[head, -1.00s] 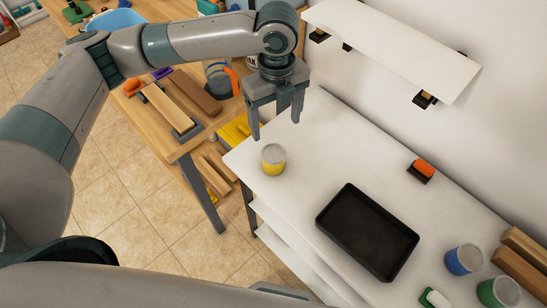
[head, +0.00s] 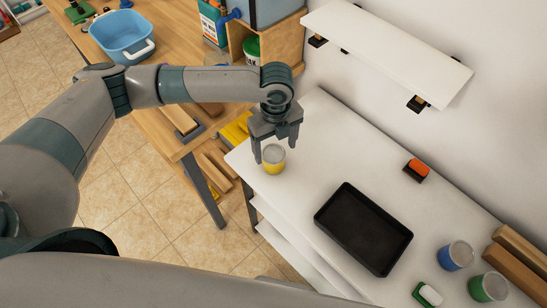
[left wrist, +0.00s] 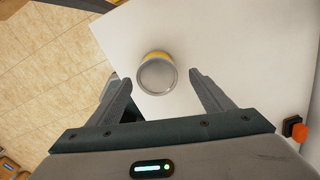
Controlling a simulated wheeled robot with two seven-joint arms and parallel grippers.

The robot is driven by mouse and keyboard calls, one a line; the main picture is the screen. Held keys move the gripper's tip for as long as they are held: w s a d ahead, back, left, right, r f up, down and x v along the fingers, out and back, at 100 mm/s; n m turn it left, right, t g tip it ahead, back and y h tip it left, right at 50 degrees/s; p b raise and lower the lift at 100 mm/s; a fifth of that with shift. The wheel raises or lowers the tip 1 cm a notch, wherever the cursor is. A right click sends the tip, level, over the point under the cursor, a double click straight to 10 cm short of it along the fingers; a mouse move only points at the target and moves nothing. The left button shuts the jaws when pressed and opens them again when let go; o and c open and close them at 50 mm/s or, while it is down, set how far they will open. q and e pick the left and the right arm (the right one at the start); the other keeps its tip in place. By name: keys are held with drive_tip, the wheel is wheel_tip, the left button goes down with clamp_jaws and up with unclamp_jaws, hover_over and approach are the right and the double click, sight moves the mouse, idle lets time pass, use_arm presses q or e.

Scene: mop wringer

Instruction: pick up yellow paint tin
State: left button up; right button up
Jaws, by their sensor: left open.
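The yellow paint tin (head: 274,165) stands upright on the white table, near its left end, with a grey lid. My left gripper (head: 275,152) is open just above and around the tin in the head view, its fingers pointing down. In the left wrist view the tin (left wrist: 157,75) shows its round lid just ahead of the gap between the open fingertips (left wrist: 160,78); no contact is visible. My right gripper is not in view.
A black tray (head: 363,229) lies on the white table (head: 318,150). A white wall shelf (head: 390,48) hangs behind. A wooden workbench (head: 160,120) stands to the left.

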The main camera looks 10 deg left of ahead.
sight(273, 153)
use_arm(q)
drive_tip(key=shift+a+f+p, duration=0.15)
drive_tip(key=shift+f+p, duration=0.6)
drive_tip(key=shift+p, duration=0.05)
wheel_tip(273, 153, down, 2)
drive_tip(key=shift+s+a+f+p, duration=0.1)
drive_tip(key=shift+p, duration=0.4)
drive_tip(key=shift+f, duration=0.75)
drive_tip(key=shift+c, duration=0.3)
drive_tip(key=c, duration=1.3)
